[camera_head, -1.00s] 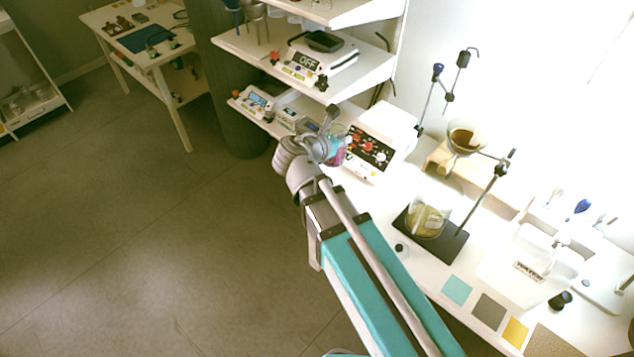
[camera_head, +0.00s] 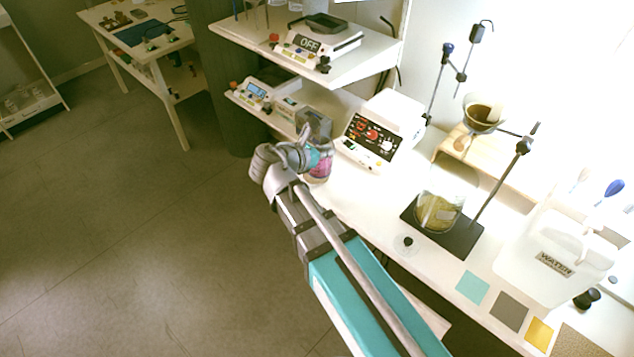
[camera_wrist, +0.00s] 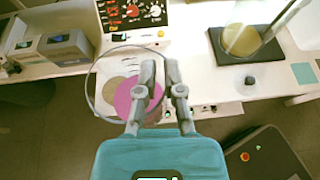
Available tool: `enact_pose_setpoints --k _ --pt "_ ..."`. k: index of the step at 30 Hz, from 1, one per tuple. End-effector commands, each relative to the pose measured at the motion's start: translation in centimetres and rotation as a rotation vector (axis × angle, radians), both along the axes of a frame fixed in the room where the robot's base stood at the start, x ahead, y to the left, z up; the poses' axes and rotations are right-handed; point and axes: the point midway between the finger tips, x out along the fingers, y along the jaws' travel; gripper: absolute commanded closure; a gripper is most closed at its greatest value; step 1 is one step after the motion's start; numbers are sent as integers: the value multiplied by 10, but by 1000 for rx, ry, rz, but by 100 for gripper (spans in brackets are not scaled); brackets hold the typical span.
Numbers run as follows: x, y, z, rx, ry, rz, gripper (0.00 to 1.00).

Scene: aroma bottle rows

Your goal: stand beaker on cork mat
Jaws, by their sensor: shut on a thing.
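The beaker (camera_head: 320,172) is clear glass with pink-purple liquid. My gripper (camera_head: 306,155) is shut on it at the bench's left edge, in front of the white box with red dials. In the wrist view my gripper's fingers (camera_wrist: 160,78) close at the beaker (camera_wrist: 140,98), and its wide glass outline and pink liquid show. A round tan patch (camera_wrist: 117,89) beside the pink looks like the cork mat, partly covered by the beaker. I cannot tell whether the beaker touches it. In the head view, a brown speckled sheet (camera_head: 577,343) sits at the bottom right corner.
The white box (camera_head: 385,135) stands just behind the beaker. Small instruments (camera_head: 300,115) sit to its left, under a shelf (camera_head: 345,65). To the right are a black stand base (camera_head: 455,238) with a yellow-filled vessel and a small black-topped item (camera_head: 407,241). Bench between is partly clear.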

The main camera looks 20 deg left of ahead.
Motion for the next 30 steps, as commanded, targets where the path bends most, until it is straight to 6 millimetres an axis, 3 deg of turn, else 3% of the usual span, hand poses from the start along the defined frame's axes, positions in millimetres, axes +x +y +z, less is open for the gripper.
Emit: enact_pose_setpoints --k 1,7,23,30 --pt "-1 4 -15 -1 0 -5 100" --pt "-6 11 -33 -4 -1 -23 100" --pt "-8 13 -37 -3 -1 -32 100" --pt "4 17 -44 -3 -1 -32 100"
